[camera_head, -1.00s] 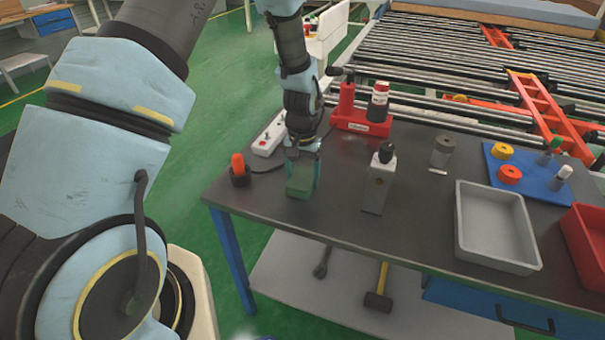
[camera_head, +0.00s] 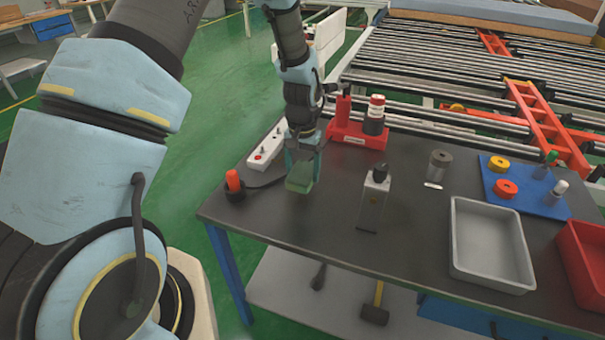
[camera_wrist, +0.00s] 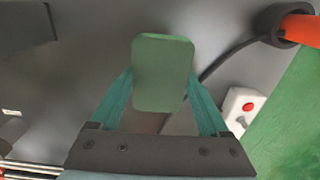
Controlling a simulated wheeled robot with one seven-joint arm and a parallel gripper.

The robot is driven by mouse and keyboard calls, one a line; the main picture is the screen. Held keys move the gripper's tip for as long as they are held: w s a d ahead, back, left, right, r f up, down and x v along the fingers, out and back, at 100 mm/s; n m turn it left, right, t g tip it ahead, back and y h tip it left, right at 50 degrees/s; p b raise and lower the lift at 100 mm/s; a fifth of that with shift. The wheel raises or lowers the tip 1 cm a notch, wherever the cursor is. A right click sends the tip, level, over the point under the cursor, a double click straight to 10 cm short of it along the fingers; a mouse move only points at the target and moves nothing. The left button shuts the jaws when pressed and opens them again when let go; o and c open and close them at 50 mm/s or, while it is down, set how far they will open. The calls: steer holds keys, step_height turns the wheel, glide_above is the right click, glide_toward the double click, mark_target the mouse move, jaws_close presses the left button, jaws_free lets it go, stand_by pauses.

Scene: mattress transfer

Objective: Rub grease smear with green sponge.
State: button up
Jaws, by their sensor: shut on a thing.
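My gripper (camera_head: 302,168) is shut on the green sponge (camera_head: 300,184) near the left end of the dark table (camera_head: 290,222). In the wrist view the sponge (camera_wrist: 163,75) sits between the two teal fingers. It seems to be at or just above the tabletop; I cannot tell whether it touches. I cannot make out the grease smear clearly. A faint brownish patch (camera_wrist: 144,122) shows between the fingers in the wrist view.
A grey tray (camera_head: 490,284) lies farther right.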

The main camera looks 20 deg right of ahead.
mark_target(303, 171)
steer(key=shift+r+p, duration=0.95)
steer(key=shift+r, duration=0.8)
steer(key=shift+d+f, duration=0.1)
